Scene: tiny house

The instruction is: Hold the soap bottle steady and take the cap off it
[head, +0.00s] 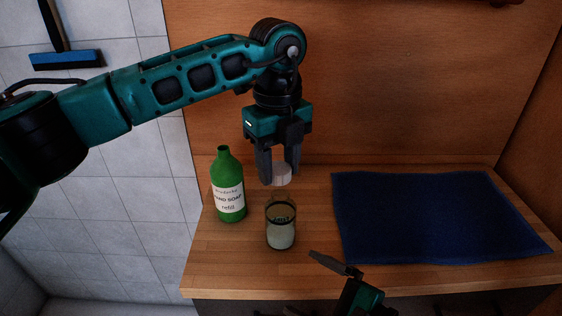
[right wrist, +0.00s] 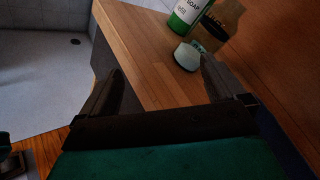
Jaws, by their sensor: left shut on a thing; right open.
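The green soap bottle (head: 229,172) stands upright at the left of the wooden counter. Its neck is bare, and its label reads hand soap refill. My left gripper (head: 280,170) points down, to the right of the bottle and apart from it. It is shut on a small white cap (head: 282,177), held above the counter. My right gripper (right wrist: 160,70) is open and empty in the right wrist view. In the head view only part of it shows at the bottom edge, near the counter front. The bottle's lower part also shows in the right wrist view (right wrist: 187,12).
A clear glass (head: 281,232) with pale contents stands right of the bottle, below the cap in the picture. A dark blue mat (head: 435,217) covers the counter's right side. A wooden panel (head: 400,90) closes the back. The counter's front-left (head: 225,270) is clear.

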